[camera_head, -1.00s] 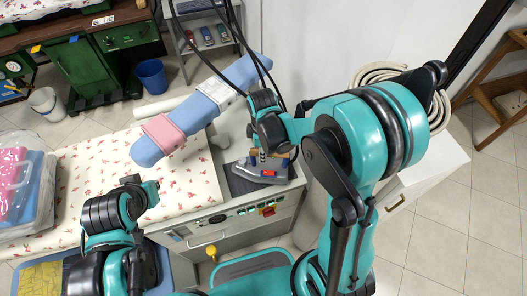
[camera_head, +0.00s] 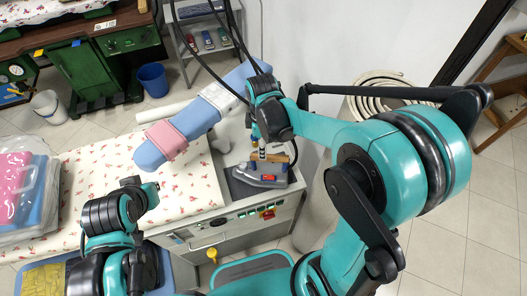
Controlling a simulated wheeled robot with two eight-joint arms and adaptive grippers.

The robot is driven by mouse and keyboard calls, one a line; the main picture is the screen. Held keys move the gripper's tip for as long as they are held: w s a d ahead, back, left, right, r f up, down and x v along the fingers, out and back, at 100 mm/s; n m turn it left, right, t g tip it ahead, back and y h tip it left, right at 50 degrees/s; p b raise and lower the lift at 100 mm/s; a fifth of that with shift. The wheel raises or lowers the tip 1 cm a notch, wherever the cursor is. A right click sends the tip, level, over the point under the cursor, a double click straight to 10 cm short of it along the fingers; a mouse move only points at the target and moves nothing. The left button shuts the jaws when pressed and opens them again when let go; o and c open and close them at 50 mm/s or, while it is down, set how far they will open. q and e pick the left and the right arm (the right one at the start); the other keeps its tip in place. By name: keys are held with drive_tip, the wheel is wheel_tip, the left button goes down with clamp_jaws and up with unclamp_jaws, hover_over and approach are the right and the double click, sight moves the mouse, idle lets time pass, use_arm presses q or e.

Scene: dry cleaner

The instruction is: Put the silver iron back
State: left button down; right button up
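The silver iron (camera_head: 262,177), grey with a red patch on its side and a brown handle, sits flat on the dark rest (camera_head: 238,187) at the right end of the ironing station. My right gripper (camera_head: 259,137) points down just above the iron's handle; the fingertips are small and partly hidden by the wrist, so their opening and any contact are unclear. My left gripper (camera_head: 152,194) hangs over the front of the flowered ironing board, away from the iron; its fingers are too small to read.
A blue sleeve board (camera_head: 185,133) with pink and white cloths lies left of the iron. The flowered board (camera_head: 100,170) is mostly clear. Black hoses hang above my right wrist. A control panel (camera_head: 235,222) runs along the front.

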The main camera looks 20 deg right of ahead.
drive_tip(key=s+d+r+m+t, duration=0.3)
drive_tip(key=s+r+m+t, duration=0.4)
drive_tip(key=m, duration=0.6)
wheel_tip(320, 180, up, 3)
drive_tip(key=s, duration=0.2)
drive_tip(key=shift+s+d+m+p, duration=0.25)
drive_tip(key=shift+s+m+p, duration=0.1)
drive_tip(key=shift+s+m, duration=0.05)
